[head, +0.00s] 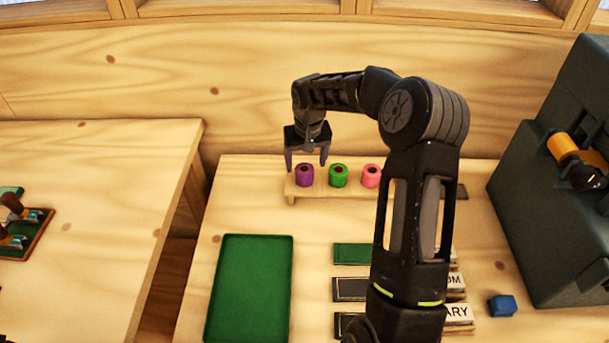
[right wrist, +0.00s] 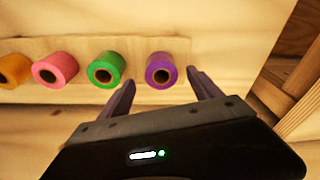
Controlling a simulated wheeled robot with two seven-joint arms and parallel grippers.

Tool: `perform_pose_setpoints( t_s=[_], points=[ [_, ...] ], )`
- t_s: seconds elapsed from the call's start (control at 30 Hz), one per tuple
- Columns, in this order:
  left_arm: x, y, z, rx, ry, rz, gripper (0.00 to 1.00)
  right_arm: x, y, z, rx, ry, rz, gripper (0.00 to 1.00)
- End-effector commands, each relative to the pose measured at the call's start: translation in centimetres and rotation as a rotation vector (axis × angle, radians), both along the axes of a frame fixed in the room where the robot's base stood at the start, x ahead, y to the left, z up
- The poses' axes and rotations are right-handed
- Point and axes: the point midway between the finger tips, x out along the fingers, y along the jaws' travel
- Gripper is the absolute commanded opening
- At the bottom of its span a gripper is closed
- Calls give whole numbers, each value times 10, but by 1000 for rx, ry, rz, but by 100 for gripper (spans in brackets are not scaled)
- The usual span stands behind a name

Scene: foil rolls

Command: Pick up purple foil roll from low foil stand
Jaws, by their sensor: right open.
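The purple foil roll (head: 304,175) stands upright at the left end of the low foil stand (head: 291,191), a pale wooden rack near the back of the table. It also shows in the right wrist view (right wrist: 161,69). My right gripper (head: 306,164) is open, just above the purple roll, with a finger to either side of it in the head view. In the right wrist view the gripper (right wrist: 162,78) has its fingertips spread apart near the roll, with nothing held between them. My left gripper is not in view.
A green roll (head: 338,175) and a pink roll (head: 371,176) stand to the right of the purple one; an orange roll (right wrist: 14,70) shows in the wrist view. A green tray (head: 250,285) lies front left. A dark machine (head: 545,200) stands at right, by a blue block (head: 502,306).

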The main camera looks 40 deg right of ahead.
Motion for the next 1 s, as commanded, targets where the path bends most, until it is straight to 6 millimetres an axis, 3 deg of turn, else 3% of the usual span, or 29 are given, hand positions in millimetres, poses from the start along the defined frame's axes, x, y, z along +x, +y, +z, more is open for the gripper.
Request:
perform_pose_setpoints(
  t_s=[0.4,1.0],
  points=[
    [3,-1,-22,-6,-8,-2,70,9,-2,-51,1,2,0,74],
    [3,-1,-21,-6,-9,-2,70,9,-2,-51,0,1,0,74]
  ],
)
